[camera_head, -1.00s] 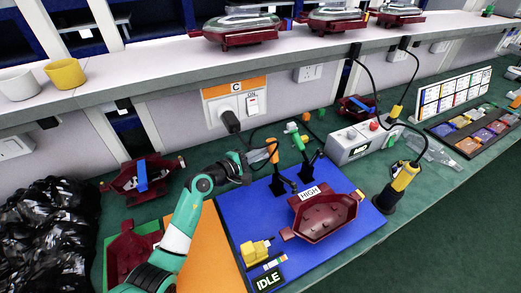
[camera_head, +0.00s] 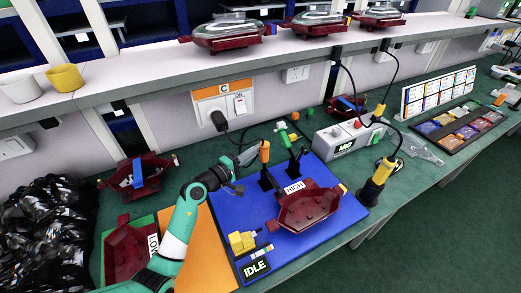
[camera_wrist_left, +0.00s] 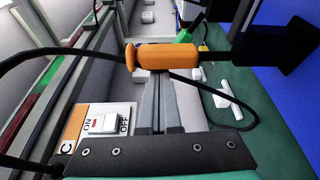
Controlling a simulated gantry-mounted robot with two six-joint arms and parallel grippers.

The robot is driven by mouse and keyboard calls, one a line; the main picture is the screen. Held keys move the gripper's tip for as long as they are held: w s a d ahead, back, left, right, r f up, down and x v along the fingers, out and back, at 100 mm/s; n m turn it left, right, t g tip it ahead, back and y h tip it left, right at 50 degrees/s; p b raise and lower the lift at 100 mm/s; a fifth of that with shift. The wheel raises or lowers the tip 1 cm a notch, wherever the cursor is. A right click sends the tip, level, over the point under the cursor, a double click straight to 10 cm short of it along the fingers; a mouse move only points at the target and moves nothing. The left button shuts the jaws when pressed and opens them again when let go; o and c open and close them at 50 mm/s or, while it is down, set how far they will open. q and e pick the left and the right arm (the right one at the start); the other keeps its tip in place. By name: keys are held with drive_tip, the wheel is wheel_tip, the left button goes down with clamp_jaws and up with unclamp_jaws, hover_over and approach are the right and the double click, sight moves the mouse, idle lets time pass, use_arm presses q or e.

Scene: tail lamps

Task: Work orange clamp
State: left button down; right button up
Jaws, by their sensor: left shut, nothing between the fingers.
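The orange clamp handle (camera_head: 264,152) stands near upright on its black base (camera_head: 266,182) at the back left of the blue board (camera_head: 240,215). It crosses the left wrist view (camera_wrist_left: 165,55) just beyond my fingertips. My left gripper (camera_head: 247,160) is shut and empty, its fingers (camera_wrist_left: 160,97) close beside the handle; I cannot tell whether they touch it. The green clamp handle (camera_head: 283,139) stands to its right. A dark red lamp housing (camera_head: 307,212) labelled HIGH lies on the board in front of the clamps. My right gripper is out of view.
A black cable hangs from the wall plug (camera_head: 219,121) near the clamp and passes behind the handle in the wrist view. A yellow-and-black tool (camera_head: 377,182) stands right of the board. A yellow block (camera_head: 242,242) and IDLE display (camera_head: 255,267) sit at the front left.

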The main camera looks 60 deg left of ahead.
use_arm(q)
drive_tip(key=p+v, duration=0.2)
drive_tip(key=v, duration=0.9)
drive_tip(key=shift+s, duration=0.35)
drive_tip(key=shift+d, duration=0.1)
